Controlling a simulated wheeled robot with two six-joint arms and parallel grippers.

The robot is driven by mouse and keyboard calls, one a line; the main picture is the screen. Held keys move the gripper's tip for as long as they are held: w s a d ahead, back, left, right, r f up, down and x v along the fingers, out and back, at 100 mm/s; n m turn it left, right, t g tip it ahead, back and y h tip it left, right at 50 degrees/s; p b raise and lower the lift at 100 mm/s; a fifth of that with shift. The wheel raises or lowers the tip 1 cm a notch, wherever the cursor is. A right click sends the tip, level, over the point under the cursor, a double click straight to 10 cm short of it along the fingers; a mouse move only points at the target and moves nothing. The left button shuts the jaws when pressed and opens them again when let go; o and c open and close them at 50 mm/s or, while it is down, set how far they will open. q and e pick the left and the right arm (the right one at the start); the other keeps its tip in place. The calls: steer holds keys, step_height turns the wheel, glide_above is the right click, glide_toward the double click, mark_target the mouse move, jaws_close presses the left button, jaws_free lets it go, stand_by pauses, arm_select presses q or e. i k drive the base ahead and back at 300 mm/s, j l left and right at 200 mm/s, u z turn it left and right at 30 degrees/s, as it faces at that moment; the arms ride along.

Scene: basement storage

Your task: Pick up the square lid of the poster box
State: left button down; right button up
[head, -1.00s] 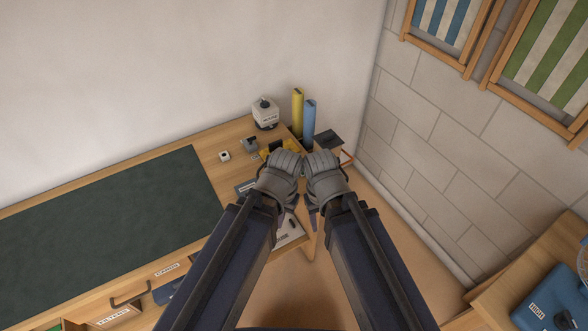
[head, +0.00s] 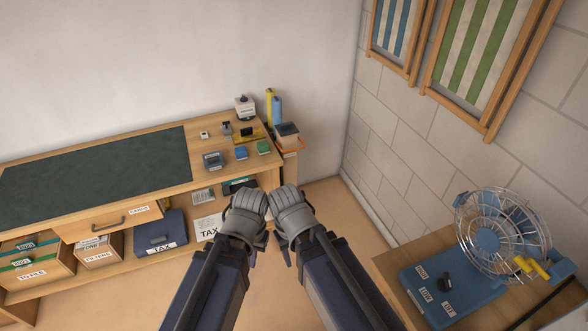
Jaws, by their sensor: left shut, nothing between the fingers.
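The poster box (head: 290,150) stands in the corner past the right end of the desk, with an orange-edged top. A dark square piece (head: 287,129), which looks like its lid, lies at the top of it; I cannot tell if it is seated or loose. A yellow roll (head: 269,100) and a blue roll (head: 277,110) stand upright just left of it. My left gripper (head: 262,242) is shut and empty, in front of the desk, well short of the box. My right gripper (head: 286,256) is beside it, also apart from the box; its fingers are too hidden to read.
The desk (head: 110,207) carries a dark green mat (head: 90,175) and several small items at its right end. A shelf below holds a blue tax case (head: 160,232) and file boxes. A wire fan (head: 500,230) stands on a table at the right. Floor is clear between.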

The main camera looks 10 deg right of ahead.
mark_target(288, 127)
steer(key=k+l, duration=0.4)
steer(key=i+j, duration=0.25)
steer(key=i, duration=0.3)
steer(key=i+j+z, duration=0.1)
steer(key=i+j, duration=0.15)
steer(key=i, duration=0.3)
steer(key=i+j, duration=0.35)
steer(key=i, duration=0.2)
steer(key=i+j, duration=0.3)
steer(key=i, duration=0.25)
steer(key=l+z, duration=0.05)
